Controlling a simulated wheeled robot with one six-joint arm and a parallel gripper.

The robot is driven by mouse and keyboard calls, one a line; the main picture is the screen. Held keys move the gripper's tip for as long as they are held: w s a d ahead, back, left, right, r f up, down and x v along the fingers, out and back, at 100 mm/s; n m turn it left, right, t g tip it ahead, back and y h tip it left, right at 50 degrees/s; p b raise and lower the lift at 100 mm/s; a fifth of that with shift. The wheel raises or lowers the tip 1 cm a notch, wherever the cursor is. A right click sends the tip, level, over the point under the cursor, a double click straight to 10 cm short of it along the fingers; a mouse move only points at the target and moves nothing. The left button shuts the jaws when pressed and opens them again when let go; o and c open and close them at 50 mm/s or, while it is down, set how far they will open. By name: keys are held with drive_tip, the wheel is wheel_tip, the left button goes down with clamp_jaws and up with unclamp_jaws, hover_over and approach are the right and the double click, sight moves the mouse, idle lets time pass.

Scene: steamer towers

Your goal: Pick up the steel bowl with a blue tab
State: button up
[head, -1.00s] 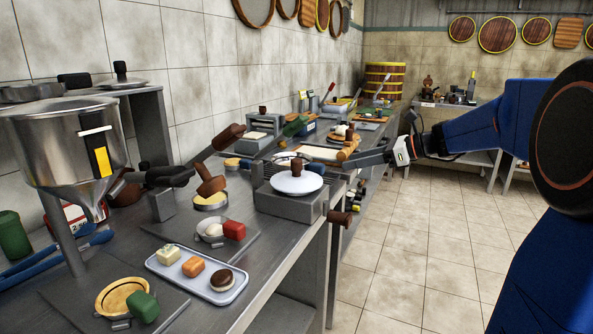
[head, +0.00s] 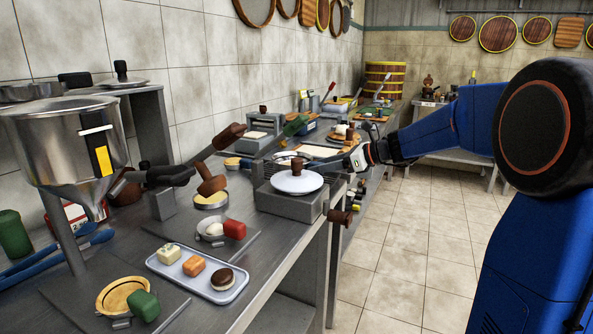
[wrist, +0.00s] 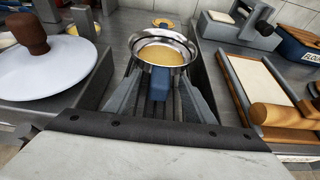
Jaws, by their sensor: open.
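The steel bowl (wrist: 180,40) shows in the wrist view, shiny and round, with yellowish contents. Its blue tab (wrist: 160,84) hangs down from the near side of the rim, facing me. My gripper (wrist: 162,94) is open, with one finger on each side of the blue tab. I cannot tell whether either finger touches it. In the head view, my gripper (head: 343,162) reaches over the bench beyond the white lid.
A white lid with a brown knob (wrist: 48,65) stands close on the left in the wrist view. A tray with a wooden roller (wrist: 265,90) is close on the right. A slatted grate lies below the fingers. Another yellow-filled dish (wrist: 163,22) sits behind the bowl.

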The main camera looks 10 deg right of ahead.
drive_tip(key=shift+w+a+f, duration=0.25)
drive_tip(key=shift+w+a, duration=0.1)
drive_tip(key=shift+a, duration=0.2)
clamp_jaws()
wheel_tip(320, 180, up, 10)
idle(0.3)
drive_tip(key=c, duration=0.7)
unclamp_jaws()
clamp_jaws()
